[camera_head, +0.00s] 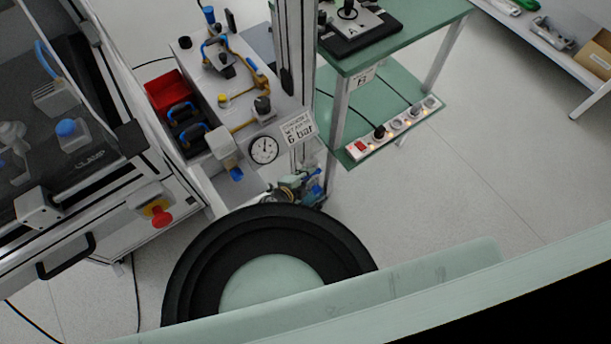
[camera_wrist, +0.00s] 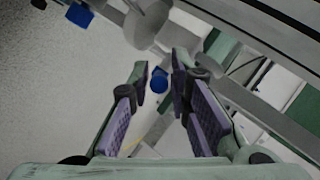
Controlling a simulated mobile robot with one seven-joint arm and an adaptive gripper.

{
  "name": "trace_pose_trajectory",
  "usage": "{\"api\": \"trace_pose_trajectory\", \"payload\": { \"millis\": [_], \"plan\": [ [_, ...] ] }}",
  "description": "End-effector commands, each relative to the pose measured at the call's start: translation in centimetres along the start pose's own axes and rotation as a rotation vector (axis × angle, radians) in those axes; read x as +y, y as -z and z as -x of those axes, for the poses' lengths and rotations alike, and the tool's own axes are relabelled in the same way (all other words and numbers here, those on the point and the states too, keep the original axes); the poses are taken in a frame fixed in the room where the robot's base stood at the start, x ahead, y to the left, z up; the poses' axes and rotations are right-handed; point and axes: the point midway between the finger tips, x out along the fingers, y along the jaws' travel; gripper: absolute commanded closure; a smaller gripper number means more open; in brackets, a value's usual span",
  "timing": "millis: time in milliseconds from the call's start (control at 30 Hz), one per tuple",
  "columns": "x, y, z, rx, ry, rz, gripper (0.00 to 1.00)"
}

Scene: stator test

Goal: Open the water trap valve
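In the wrist view my gripper (camera_wrist: 161,66) is open, with its purple-padded fingers apart. A round blue knob (camera_wrist: 159,83) shows between the fingers, near the tips. I cannot tell whether either finger touches it. A grey rounded body (camera_wrist: 149,28) is just above the knob in the picture. In the head view a grey water trap (camera_head: 224,148) with a blue valve knob (camera_head: 237,174) hangs at the panel's front edge, left of the pressure gauge (camera_head: 264,150). I cannot identify my gripper surely in the head view; my own arm covers much of the lower part.
The panel (camera_head: 195,60) carries blue handles and yellow hoses. A red bin (camera_head: 166,91) is at its left. A cabinet with a red emergency button (camera_head: 161,217) stands left. A green shelf (camera_head: 385,100) holds a power strip (camera_head: 398,128). Floor at right is clear.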

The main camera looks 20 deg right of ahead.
Motion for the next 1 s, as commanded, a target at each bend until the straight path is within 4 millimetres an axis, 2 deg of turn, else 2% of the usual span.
{"api": "trace_pose_trajectory", "payload": {
  "millis": [167, 667, 1000],
  "plan": [
    [0.0, -0.1, 0.1, -0.001, 0.0, 0.001, 0.69],
    [0.2, -0.2, 0.0, 0.006, 0.006, 0.006, 0.69],
    [1.4, -0.8, -0.6, 0.091, 0.119, 0.059, 0.69]
  ]
}}
